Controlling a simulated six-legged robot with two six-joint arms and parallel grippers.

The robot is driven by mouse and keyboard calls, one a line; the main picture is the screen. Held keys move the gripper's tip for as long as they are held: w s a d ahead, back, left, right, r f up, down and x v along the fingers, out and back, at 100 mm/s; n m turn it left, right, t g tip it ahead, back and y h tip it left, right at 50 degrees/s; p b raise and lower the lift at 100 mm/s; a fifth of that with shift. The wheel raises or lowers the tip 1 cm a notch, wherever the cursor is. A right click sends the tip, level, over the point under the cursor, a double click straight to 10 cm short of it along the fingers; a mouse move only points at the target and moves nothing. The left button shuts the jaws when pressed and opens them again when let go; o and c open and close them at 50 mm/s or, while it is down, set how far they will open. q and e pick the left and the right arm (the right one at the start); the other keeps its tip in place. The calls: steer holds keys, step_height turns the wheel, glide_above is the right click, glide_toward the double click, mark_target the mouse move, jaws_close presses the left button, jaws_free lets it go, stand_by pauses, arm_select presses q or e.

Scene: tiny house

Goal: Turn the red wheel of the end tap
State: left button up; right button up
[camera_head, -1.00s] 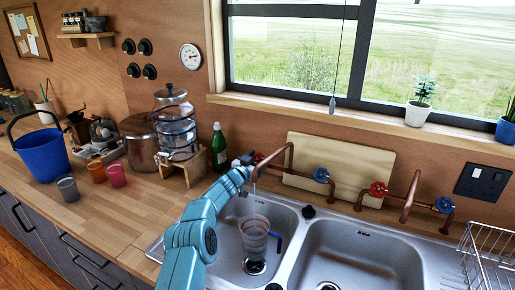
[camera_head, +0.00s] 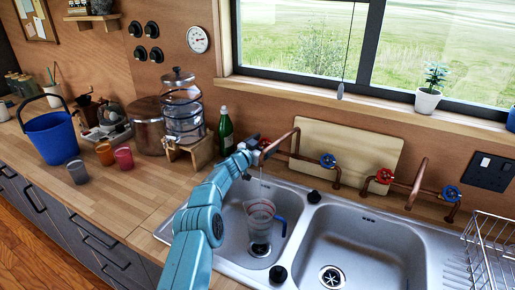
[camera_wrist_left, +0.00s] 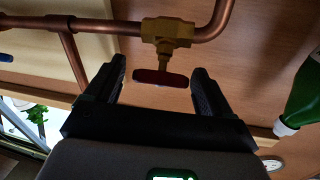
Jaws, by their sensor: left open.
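The red wheel (camera_wrist_left: 160,78) of the end tap shows edge-on in the left wrist view, below its brass valve (camera_wrist_left: 165,32) on the copper pipe (camera_wrist_left: 120,26). My left gripper (camera_wrist_left: 159,69) is open, with one finger on each side of the wheel and visible gaps between. In the head view my left gripper (camera_head: 256,151) is at the left end of the copper pipes, above the left sink basin, and largely hides this wheel. A clear jug with a blue handle (camera_head: 261,214) stands in that basin under the tap. My right gripper is not in view.
Another red wheel (camera_head: 385,176) and two blue wheels (camera_head: 328,160) sit further right on the pipes. A green bottle (camera_head: 226,131) stands just left of the tap. A cutting board (camera_head: 350,150) leans behind the pipes. The right basin (camera_head: 360,250) is empty.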

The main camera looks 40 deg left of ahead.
arm_select(q)
steer(key=s+d+b, duration=0.2)
steer(key=s+b, duration=0.2)
steer(key=s, duration=1.2)
steer(key=shift+s+b, duration=0.15)
steer(key=shift+b, duration=0.2)
steer(key=shift+o, duration=0.2)
steer(key=shift+d+r, duration=0.1)
